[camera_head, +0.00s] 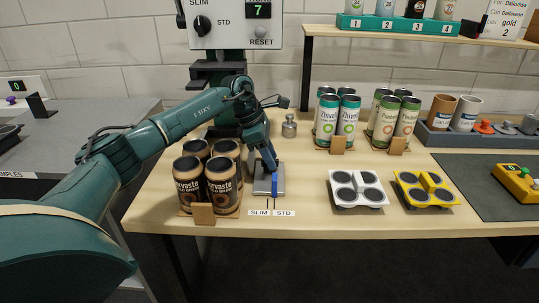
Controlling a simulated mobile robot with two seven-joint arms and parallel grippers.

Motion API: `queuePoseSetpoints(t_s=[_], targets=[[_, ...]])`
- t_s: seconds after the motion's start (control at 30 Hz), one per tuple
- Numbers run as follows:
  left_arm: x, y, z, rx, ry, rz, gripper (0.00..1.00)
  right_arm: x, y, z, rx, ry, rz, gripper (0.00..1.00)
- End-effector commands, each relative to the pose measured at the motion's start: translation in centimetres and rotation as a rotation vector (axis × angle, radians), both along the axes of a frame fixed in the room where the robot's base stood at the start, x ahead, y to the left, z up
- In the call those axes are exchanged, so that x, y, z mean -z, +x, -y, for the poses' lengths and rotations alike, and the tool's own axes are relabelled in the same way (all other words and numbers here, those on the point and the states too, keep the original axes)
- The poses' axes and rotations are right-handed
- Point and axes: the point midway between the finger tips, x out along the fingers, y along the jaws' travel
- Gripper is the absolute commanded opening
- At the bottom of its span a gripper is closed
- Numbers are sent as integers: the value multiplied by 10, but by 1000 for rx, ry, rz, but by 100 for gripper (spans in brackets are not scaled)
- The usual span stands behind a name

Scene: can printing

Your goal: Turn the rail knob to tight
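My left gripper (271,165) points down over a small grey metal plate (261,186) near the table's front edge. A blue upright piece (275,187) stands at this plate, right under the gripper tip. I cannot tell whether they touch, and the fingers are too small to read. A label strip (271,212) reading SLIM and STD lies in front of the plate. A black round knob (201,25) sits on the white panel (236,10) above, between SLIM and STD markings. No marking reading tight is visible, so I cannot tell which piece is the rail knob. My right gripper is out of view.
A metal weight (289,127) stands behind. White (356,188) and yellow (425,188) holders lie to the right, with green-labelled cans (349,115) behind them.

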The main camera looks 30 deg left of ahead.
Motion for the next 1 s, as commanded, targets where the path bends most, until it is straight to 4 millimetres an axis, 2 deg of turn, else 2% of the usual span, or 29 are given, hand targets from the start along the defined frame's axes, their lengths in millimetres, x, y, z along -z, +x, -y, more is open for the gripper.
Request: queuePoseSetpoints(t_s=[0.17, 0.4, 0.53, 0.7, 1.0], targets=[[-21, 1, 0, 0, 0, 5, 33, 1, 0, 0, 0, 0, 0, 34], [-68, 1, 0, 0, 0, 5, 33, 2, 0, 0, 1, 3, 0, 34], [-88, 1, 0, 1, -1, 5, 33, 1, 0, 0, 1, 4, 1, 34], [-99, 0, 0, 1, -1, 2, 33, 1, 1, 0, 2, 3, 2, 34], [-100, 0, 0, 0, -1, 1, 33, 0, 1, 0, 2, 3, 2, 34]])
